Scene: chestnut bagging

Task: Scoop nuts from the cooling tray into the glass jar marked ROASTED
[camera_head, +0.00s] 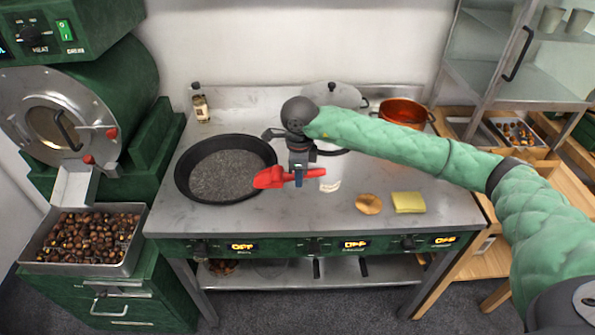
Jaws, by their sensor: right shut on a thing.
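The cooling tray (135,258) is a metal tray full of brown chestnuts (85,238), under the green roaster's chute at the left. My right gripper (298,176) is over the steel counter, pointing down, shut on the handle of a red scoop (270,178). The scoop's head points left, by the right rim of the black pan, well to the right of the cooling tray. I cannot make out whether it holds nuts. I cannot identify a glass jar marked ROASTED in this view. My left gripper is not in view.
A black pan (190,195) sits on the counter (250,220). A small bottle (201,108), a lidded pot (345,95) and an orange pot (404,110) stand behind. A round tan item (369,204) and a yellow sponge (408,202) lie right. Another nut tray (540,140) is far right.

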